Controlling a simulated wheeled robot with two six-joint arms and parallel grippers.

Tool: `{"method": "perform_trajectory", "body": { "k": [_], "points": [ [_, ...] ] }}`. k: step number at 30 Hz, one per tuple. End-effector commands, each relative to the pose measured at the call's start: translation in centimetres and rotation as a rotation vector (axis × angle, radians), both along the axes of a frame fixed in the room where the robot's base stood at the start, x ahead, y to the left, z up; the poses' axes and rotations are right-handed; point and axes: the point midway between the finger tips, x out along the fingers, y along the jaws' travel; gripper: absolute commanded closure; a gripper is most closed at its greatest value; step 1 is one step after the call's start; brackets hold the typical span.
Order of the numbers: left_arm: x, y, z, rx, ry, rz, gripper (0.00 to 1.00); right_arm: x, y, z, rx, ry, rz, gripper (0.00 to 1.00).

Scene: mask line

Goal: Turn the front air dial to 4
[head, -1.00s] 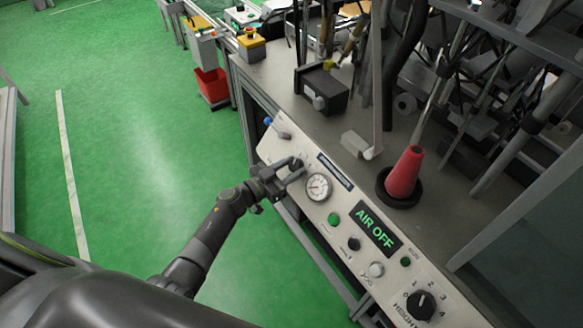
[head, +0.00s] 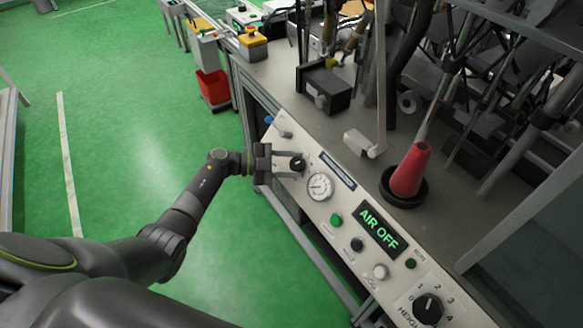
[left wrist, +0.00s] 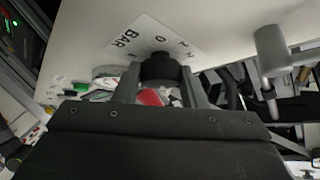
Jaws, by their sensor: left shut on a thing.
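The front air dial (head: 298,164) is a small black knob on the pale sloping control panel (head: 283,150), up-left of the round pressure gauge (head: 320,186). My left gripper (head: 291,164) is shut on the dial, one finger on each side. In the left wrist view the dial (left wrist: 160,68) sits between the fingers, against a white scale plate (left wrist: 128,38) with the letters BAR and a few marks. The dial's pointer and most of its scale are hidden or too small to read. The lit display (head: 377,227) reads AIR OFF. My right gripper is out of view.
A blue-tipped lever (head: 270,120) lies just beyond the dial. A green button (head: 336,219), a dark knob (head: 357,244) and a height dial (head: 428,308) line the panel nearer me. A red cone (head: 410,170) stands behind. Green floor lies open at left.

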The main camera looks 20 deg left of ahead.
Motion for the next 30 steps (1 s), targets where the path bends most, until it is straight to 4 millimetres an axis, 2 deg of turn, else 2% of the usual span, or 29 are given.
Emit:
{"method": "perform_trajectory", "body": {
  "k": [12, 29, 30],
  "points": [
    [0.27, 0.1, 0.18, 0.124, -0.1, -0.129, 0.85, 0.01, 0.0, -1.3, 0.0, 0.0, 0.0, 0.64],
    [0.3, 0.09, 0.31, 0.142, -0.114, -0.149, 0.85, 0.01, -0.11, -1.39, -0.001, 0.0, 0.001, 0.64],
    [0.31, 0.08, 0.32, 0.142, -0.114, -0.149, 0.61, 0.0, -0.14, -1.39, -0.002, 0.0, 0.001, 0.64]
  ]
}}
